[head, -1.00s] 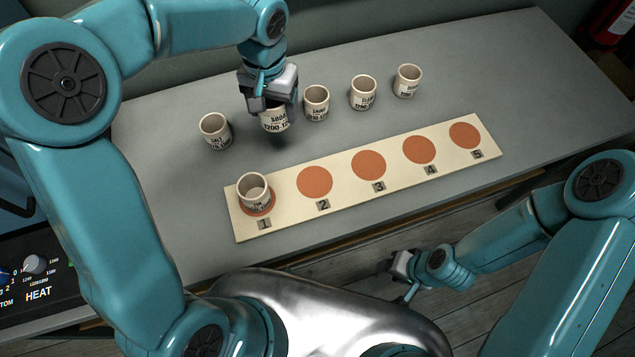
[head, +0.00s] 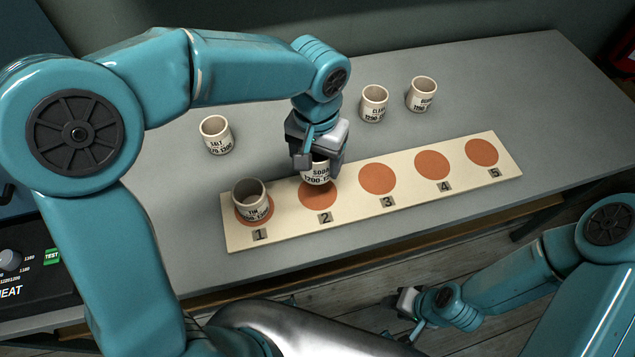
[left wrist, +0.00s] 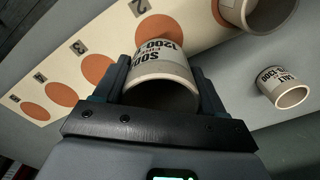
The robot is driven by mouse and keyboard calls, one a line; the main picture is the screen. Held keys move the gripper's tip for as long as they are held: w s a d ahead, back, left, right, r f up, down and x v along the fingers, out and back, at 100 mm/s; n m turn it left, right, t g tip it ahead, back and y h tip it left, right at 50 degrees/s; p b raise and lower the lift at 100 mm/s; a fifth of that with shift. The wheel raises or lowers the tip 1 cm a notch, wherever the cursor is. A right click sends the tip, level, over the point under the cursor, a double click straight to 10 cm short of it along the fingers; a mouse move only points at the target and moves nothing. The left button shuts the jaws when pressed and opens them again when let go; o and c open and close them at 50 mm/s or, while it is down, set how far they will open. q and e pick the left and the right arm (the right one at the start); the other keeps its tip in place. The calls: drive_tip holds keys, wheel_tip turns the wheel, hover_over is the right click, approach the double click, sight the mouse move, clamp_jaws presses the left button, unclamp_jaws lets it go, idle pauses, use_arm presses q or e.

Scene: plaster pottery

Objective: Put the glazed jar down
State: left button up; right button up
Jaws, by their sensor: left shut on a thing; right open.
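My left gripper (head: 318,155) is shut on the glazed jar labelled SODA (head: 317,173), a cream cup with dark lettering. It holds the jar upright over the far part of circle 2 (head: 318,197) on the cream board (head: 355,220). I cannot tell whether the jar touches the board. In the left wrist view the SODA jar (left wrist: 160,75) sits between the fingers, its open mouth toward me. The TIN jar (head: 250,200) stands on circle 1. My right gripper (head: 405,300) is open and empty, low in front of the table.
The SALT jar (head: 215,134) stands behind the board at the left. The CLEAR jar (head: 374,104) and another jar (head: 421,95) stand at the back. Circles 3 (head: 378,179), 4 (head: 433,165) and 5 (head: 481,152) are bare. A control panel (head: 30,265) is at the left edge.

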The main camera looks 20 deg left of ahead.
sight(318, 171)
use_arm(q)
wheel_tip(318, 171, down, 4)
drive_tip(key=shift+d+f, duration=0.1)
wheel_tip(318, 171, down, 4)
drive_tip(key=shift+r, duration=0.25)
drive_tip(key=shift+w+f, duration=0.1)
drive_tip(key=shift+f, duration=0.25)
drive_tip(key=shift+f+b, duration=0.1)
drive_tip(key=shift+b, duration=0.25)
drive_tip(key=o, duration=1.1)
